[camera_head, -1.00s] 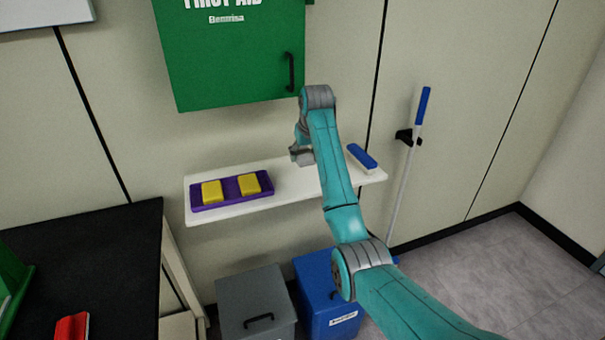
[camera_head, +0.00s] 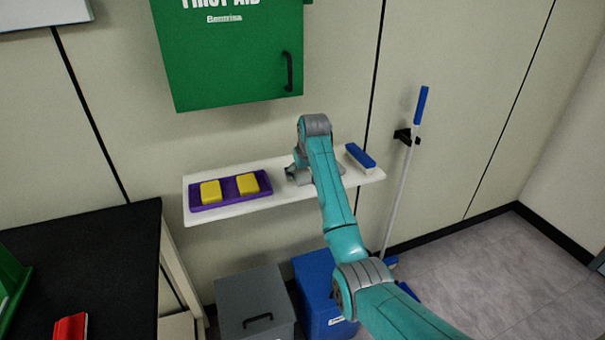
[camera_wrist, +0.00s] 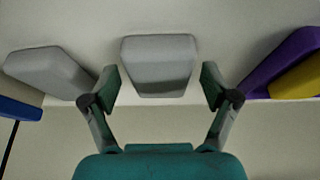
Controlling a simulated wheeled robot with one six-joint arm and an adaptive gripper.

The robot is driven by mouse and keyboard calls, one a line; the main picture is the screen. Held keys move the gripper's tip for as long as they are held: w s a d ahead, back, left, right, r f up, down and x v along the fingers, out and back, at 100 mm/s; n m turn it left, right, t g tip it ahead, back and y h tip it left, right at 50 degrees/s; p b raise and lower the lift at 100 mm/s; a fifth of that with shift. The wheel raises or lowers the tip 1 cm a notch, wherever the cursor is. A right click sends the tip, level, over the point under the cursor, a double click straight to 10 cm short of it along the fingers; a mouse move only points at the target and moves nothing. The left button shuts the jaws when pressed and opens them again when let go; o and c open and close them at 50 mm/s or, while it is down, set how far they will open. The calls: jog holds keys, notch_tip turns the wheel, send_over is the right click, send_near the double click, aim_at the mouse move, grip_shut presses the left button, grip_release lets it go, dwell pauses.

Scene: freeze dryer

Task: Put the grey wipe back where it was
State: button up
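In the wrist view, a grey block (camera_wrist: 160,62) like the wipe lies on the white shelf (camera_head: 243,210), centred ahead of my gripper (camera_wrist: 160,92). My fingers are spread wide, with a visible gap on each side of the block. A second grey block (camera_wrist: 48,72) lies to the left on the shelf; I cannot tell which of the two is the task's wipe.
A purple tray (camera_head: 224,191) with two yellow sponges (camera_head: 210,192) sits at the shelf's left. A blue brush (camera_head: 361,158) lies at its right. A green first aid cabinet (camera_head: 225,60) hangs above. Grey (camera_head: 255,300) and blue bins (camera_head: 318,285) stand below.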

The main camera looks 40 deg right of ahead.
jog(key=shift+r, duration=0.1)
jog(key=v, duration=1.2)
dwell(0.4)
